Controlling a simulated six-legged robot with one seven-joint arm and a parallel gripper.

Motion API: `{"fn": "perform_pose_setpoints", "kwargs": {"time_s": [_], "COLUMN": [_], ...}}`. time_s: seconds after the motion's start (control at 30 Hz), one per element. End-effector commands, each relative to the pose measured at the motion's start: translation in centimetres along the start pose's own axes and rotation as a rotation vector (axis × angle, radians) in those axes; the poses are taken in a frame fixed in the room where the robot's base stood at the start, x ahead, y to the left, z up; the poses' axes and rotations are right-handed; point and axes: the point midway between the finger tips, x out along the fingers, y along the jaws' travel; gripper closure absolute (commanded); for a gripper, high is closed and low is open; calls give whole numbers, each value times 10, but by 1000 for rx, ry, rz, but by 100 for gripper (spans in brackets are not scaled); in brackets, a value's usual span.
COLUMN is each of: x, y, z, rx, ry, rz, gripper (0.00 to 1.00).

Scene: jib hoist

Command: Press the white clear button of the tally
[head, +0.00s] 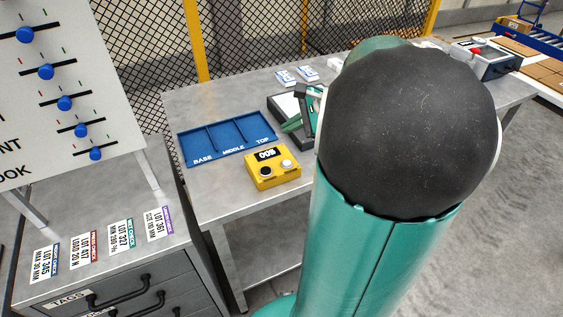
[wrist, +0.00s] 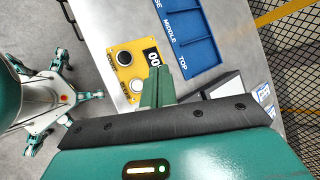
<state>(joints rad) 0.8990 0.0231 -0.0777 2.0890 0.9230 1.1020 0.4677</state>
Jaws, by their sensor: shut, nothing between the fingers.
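The yellow tally (head: 262,181) stands on the grey table, with a display reading what looks like 009, a black button (head: 265,171) and a white button (head: 286,164). In the wrist view the tally (wrist: 116,78) shows its black button (wrist: 124,59) and white button (wrist: 137,86) uncovered. My gripper (wrist: 157,75) is shut and empty; its green fingers hide part of the display's end and stand beside the white button, apart from it in the picture. In the head view my gripper (head: 292,125) is partly hidden behind my arm, beyond the tally.
A blue tray (head: 228,141) marked BASE, MIDDLE, TOP lies behind the tally. A dark-framed white-topped thing (head: 287,105) is near my gripper. White cards (head: 285,78) lie farther back. A cabinet (head: 95,262) with tags stands at left. Bare table surrounds the tally's front.

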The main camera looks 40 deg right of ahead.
Motion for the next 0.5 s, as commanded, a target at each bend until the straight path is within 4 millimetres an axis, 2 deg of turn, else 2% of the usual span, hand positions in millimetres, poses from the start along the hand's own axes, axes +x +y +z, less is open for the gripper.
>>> {"fn": "perform_pose_setpoints", "kwargs": {"time_s": [0.27, 0.5], "x": [0, 14], "y": [1, 12], "z": [-2, -11], "rx": [0, 2], "ry": [1, 1], "rz": [1, 3], "gripper": [100, 100]}}
